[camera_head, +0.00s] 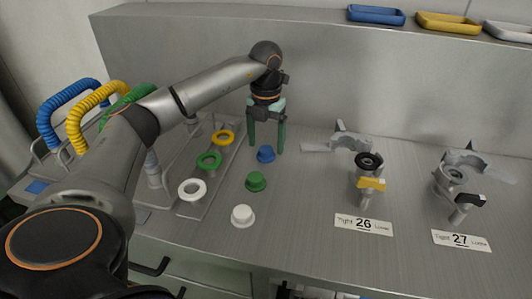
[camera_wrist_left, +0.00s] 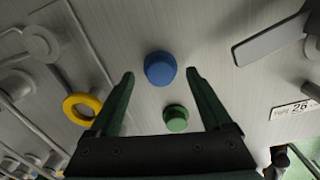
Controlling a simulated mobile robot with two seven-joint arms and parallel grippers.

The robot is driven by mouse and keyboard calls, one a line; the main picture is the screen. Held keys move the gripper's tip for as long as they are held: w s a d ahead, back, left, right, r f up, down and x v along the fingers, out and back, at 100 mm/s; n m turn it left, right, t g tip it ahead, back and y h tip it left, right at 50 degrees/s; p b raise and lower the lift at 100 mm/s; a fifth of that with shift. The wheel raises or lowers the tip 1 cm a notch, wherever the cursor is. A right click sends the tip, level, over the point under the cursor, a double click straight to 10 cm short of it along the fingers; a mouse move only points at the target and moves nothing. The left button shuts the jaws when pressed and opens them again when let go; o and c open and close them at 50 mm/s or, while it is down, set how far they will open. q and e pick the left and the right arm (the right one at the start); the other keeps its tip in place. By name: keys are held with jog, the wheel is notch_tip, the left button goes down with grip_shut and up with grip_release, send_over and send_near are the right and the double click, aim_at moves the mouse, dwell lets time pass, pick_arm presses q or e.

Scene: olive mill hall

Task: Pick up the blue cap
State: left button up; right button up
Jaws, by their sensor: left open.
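The blue cap (camera_head: 265,154) stands on the metal counter, at the back of a row with a green cap (camera_head: 256,181) and a white cap (camera_head: 242,215). My left gripper (camera_head: 266,148) points down over the blue cap with its fingers apart and nothing between them. In the left wrist view the blue cap (camera_wrist_left: 160,68) shows ahead of the open fingers (camera_wrist_left: 160,76), about midway between them. The green cap (camera_wrist_left: 176,118) also shows there, closer to the gripper's palm. My right gripper is not in view.
To the left, a metal rack holds yellow (camera_head: 223,137), green (camera_head: 208,161) and white rings (camera_head: 192,189). Coiled hoses (camera_head: 100,112) stand further left. To the right are two metal fittings (camera_head: 368,170) with labels 26 and 27. Trays (camera_head: 376,14) sit on the ledge behind.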

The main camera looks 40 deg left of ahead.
pick_arm(q)
jog(key=shift+f, duration=0.8)
jog(key=shift+c, duration=0.4)
grip_shut()
